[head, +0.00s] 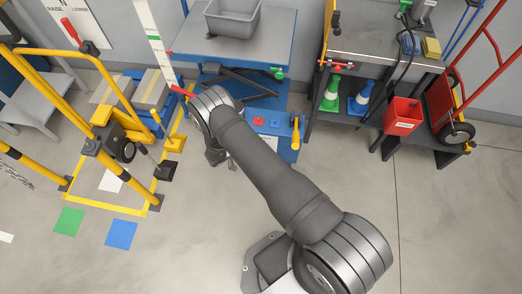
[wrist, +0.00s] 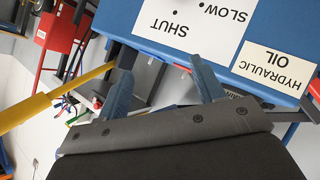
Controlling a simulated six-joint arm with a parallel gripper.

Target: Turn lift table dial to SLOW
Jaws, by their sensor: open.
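The lift table (head: 236,38) stands at the back centre in the head view, with a grey top on a blue frame. In the wrist view its blue panel (wrist: 118,18) fills the top, with a white label plate (wrist: 190,48) reading SLOW and SHUT upside down, each beside a black dot. The dial itself cannot be made out in either view. My gripper (wrist: 161,66) is open and empty, its two blue fingers apart and pointing at the panel, overlapping the label's lower edge. In the head view my arm largely hides the gripper.
A HYDRAULIC OIL label (wrist: 275,68) sits beside the plate. A yellow lever (head: 296,133) stands right of my arm; a yellow bar (wrist: 62,95) crosses the wrist view's left.

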